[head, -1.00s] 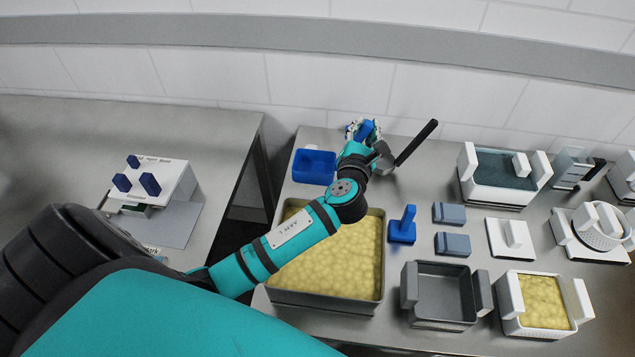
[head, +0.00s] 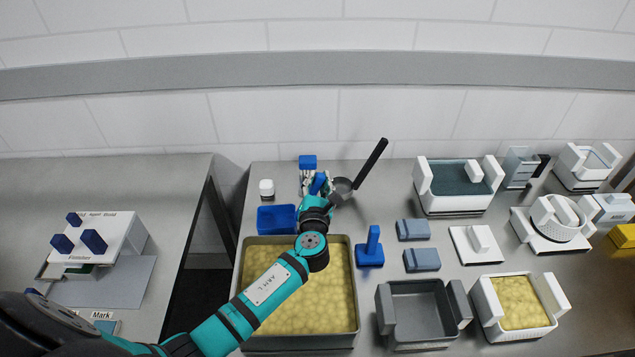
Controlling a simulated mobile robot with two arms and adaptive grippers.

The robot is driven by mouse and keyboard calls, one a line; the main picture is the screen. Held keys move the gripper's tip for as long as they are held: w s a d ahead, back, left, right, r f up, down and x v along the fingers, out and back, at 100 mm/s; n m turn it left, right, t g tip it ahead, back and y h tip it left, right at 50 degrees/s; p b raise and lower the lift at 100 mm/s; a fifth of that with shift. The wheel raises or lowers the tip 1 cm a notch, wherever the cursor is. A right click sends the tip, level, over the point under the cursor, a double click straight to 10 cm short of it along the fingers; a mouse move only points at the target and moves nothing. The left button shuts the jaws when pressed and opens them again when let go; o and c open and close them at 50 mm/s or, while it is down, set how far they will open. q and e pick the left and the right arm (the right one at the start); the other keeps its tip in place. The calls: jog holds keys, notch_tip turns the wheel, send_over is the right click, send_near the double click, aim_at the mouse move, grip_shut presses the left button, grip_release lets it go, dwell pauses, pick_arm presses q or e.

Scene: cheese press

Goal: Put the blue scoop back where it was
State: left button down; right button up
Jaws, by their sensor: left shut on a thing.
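My left gripper (head: 313,184) is at the back of the steel table, behind the large vat of yellow curd (head: 348,320). It is shut on a blue piece, which I take to be the blue scoop (head: 308,162). Blue shows just beyond the fingers and between them; the fingers and wrist hide much of it. I cannot tell whether it touches the table. A blue open bin (head: 277,219) stands to the left and nearer, behind the vat. My right gripper is not in view.
A grey ladle with a long black handle (head: 371,164) is close right of my gripper. A white jar (head: 266,189) stands left. A blue upright-handled tool (head: 370,250), grey-blue blocks (head: 413,230) and white moulds (head: 453,200) fill the right. A gap separates the left table (head: 170,190).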

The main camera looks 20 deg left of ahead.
pick_arm(q)
jog(key=c, duration=1.2)
grip_release()
jog(key=shift+c, duration=0.2)
jog(key=v, duration=1.2)
